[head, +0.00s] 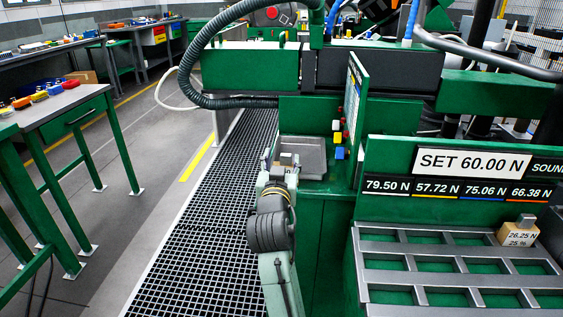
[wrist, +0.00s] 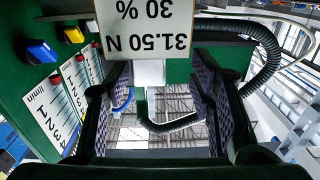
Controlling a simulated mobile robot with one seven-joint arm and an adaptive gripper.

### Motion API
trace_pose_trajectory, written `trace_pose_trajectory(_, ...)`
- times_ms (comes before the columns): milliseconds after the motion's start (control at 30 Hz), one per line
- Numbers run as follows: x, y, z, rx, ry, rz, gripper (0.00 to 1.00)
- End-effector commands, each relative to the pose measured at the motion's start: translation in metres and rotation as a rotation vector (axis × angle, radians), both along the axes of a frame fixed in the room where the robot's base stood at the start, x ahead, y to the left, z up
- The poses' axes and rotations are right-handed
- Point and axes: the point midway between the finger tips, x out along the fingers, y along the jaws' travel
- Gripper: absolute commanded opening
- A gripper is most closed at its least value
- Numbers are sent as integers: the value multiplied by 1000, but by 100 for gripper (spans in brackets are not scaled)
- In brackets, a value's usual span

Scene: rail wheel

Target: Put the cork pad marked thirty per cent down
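The cork pad marked 31.50 N, 30 % (wrist: 145,25) shows upside down at the top of the wrist view. Its pale knob (wrist: 148,72) lies between the two fingers of my gripper (wrist: 162,80). The fingers are spread; a gap shows right of the knob, and the left finger lies close to it, contact unclear. In the head view my gripper (head: 281,166) is at the left side of a grey tray (head: 314,160), with a small tan part of the pad (head: 287,159) between its fingers. Whether the pad rests on anything is hidden.
A green panel (head: 355,105) with coloured knobs stands right of the tray. A slotted rack (head: 400,247) at the lower right holds a pad marked 26.25 N, 25 % (head: 521,236); its display reads SET 60.00 N. A dark hose (head: 187,70) arches above left.

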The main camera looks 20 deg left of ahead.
Motion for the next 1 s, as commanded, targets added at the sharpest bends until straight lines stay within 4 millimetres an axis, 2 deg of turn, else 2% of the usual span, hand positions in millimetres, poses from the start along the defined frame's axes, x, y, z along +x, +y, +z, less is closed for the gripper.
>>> trace_pose_trajectory(133,0,0,0,0,-1,0,61)
trace_pose_trajectory(500,-2,0,4,1,-2,1,61)
trace_pose_trajectory(667,-26,-7,1,2,-3,2,61)
trace_pose_trajectory(933,-90,-28,1,3,-3,2,61)
trace_pose_trajectory(1000,-90,-29,8,-1,8,0,61)
